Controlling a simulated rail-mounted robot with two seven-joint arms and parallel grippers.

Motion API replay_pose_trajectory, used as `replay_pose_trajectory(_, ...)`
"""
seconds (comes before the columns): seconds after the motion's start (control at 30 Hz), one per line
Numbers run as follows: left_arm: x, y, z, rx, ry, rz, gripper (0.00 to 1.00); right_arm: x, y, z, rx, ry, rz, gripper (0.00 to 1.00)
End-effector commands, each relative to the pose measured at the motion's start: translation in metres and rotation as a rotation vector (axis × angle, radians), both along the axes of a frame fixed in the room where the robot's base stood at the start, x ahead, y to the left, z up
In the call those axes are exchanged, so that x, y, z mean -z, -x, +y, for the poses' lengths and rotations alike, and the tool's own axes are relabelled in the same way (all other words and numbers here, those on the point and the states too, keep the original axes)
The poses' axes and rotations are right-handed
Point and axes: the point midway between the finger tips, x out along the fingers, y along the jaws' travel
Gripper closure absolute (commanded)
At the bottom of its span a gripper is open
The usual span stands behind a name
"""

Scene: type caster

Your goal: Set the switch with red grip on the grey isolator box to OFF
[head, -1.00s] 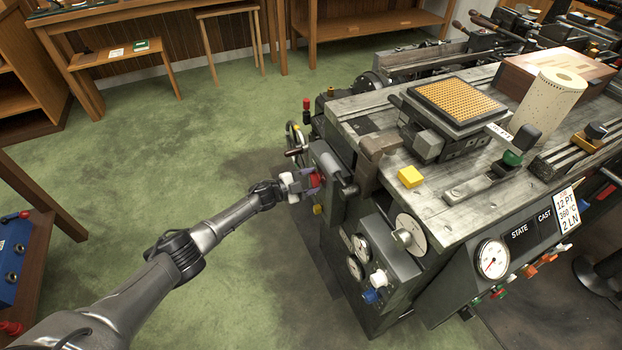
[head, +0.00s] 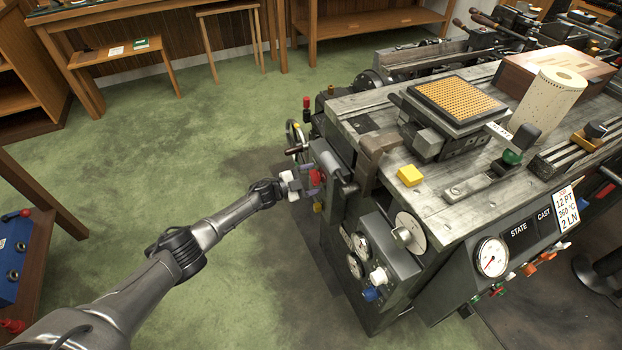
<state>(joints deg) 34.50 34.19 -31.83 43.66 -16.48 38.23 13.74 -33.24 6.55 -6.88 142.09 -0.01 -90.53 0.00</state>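The grey isolator box (head: 327,165) is on the left end of the casting machine. A red grip (head: 315,177) shows on its left face, partly hidden by my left gripper. My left gripper (head: 308,183) is at the red grip, its fingers around or just beside it. The fingers are small here, and I cannot tell whether they are closed on the grip. The switch's set position and any ON or OFF marking cannot be read. My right gripper is not in view.
A handwheel (head: 295,135) and a red-topped lever (head: 306,104) stand just behind the box. Green floor (head: 160,150) left of the machine is clear.

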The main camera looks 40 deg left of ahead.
Motion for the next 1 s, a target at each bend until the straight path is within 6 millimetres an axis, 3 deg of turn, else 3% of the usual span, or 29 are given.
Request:
replay_pose_trajectory(0.3,0.0,0.001,0.0,0.001,-0.001,0.0,0.17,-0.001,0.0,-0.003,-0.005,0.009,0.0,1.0)
replay_pose_trajectory(0.47,-0.002,0.013,0.007,0.001,-0.002,0.001,0.17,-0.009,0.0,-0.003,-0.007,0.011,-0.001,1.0)
replay_pose_trajectory(1.0,-0.002,0.1,0.051,0.001,-0.001,0.002,0.17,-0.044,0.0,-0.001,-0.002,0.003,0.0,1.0)
